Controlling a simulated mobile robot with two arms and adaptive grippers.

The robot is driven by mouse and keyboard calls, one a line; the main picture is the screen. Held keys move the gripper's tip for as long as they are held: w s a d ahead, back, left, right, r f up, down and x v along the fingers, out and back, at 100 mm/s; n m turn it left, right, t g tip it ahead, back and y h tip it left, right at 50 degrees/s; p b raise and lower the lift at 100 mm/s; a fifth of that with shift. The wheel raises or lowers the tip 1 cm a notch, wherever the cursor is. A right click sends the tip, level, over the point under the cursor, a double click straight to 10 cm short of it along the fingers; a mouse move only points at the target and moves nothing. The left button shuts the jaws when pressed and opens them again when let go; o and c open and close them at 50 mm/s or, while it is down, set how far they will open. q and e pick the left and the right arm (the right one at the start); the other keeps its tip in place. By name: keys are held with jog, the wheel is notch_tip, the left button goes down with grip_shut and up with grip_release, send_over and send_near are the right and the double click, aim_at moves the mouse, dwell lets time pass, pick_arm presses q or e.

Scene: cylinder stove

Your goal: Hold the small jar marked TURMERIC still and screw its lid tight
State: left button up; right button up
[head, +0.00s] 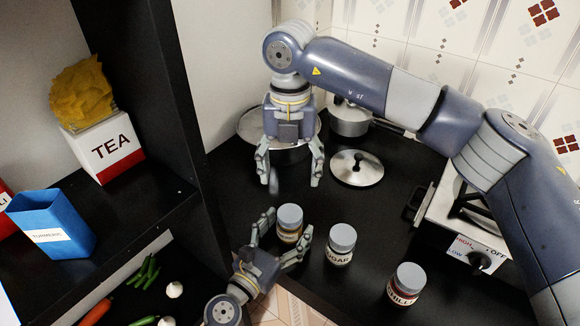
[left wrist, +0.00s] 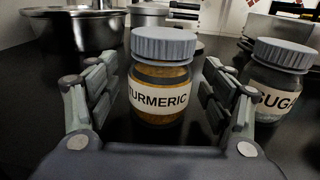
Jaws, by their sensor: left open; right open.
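The small TURMERIC jar (head: 289,224) stands upright on the black counter with its grey ribbed lid on. In the left wrist view the jar (left wrist: 160,92) shows its label and brown contents. I cannot tell how tight the lid is. My left gripper (head: 287,223) is open, with a finger on each side of the jar. The left wrist view shows its fingers apart from the glass. My right gripper (head: 290,181) is open and empty, pointing down above the counter, behind the jar in the head view.
The SUGAR jar (head: 340,245) stands close to the right, and the CHILLI jar (head: 405,285) farther right. Behind are a large pan (head: 246,124), a small pot (head: 349,120) and a loose lid (head: 357,168). The stove (head: 440,214) is at right. Shelves (head: 135,200) edge the left.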

pick_arm(q)
jog(key=v, duration=1.1)
dwell(0.3)
